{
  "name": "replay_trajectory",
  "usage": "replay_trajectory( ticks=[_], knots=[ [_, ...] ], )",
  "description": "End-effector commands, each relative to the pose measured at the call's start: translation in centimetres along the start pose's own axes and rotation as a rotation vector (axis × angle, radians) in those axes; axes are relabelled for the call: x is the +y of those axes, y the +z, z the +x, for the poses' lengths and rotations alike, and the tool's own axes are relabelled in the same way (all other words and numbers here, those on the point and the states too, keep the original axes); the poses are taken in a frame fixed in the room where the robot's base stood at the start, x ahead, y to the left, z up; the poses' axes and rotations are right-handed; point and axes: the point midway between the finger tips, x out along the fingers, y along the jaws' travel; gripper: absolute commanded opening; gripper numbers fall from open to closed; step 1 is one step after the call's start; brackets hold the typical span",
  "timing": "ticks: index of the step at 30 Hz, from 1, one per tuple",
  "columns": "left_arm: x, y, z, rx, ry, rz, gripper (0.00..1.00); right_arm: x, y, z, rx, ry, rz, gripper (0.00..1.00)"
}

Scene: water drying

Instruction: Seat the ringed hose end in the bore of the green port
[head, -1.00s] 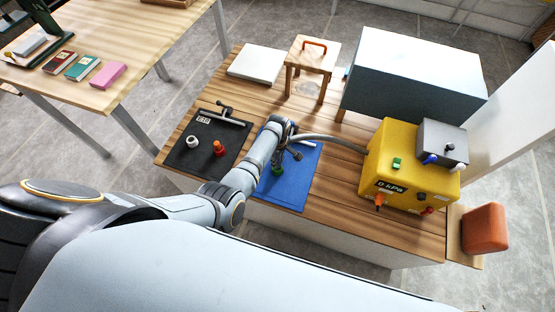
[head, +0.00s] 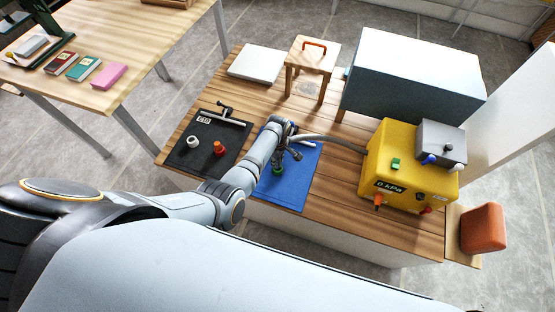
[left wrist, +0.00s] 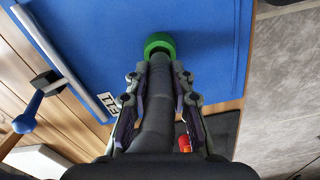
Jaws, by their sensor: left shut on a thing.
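The green port (head: 278,169) stands on the blue mat (head: 290,190); it also shows in the left wrist view (left wrist: 158,41). My left gripper (head: 288,158) is over the blue mat, just above the port. In the left wrist view its fingers (left wrist: 160,78) are shut on the dark hose (left wrist: 156,120), which runs between them toward the port. The hose's far end meets the port's near edge in that view. I cannot tell whether it is inside the bore or just over it. The ring on the hose end is not clearly visible. My right gripper is not in view.
The grey hose (head: 325,137) arcs right to a yellow pump box (head: 405,180) reading 0 kPa. A black mat (head: 207,143) at left holds a white port (head: 193,142) and a red port (head: 218,148). A small wooden stool (head: 312,60) and a large grey box (head: 415,80) stand behind.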

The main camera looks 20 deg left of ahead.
Motion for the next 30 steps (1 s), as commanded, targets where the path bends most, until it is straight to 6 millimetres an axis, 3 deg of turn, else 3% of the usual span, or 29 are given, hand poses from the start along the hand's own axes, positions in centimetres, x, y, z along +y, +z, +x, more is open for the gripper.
replay_trajectory(
  ticks=[30],
  knots=[
    [-0.01,-0.01,0.75,0.000,-0.001,0.000,0.00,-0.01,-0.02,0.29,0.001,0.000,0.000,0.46]
  ],
)
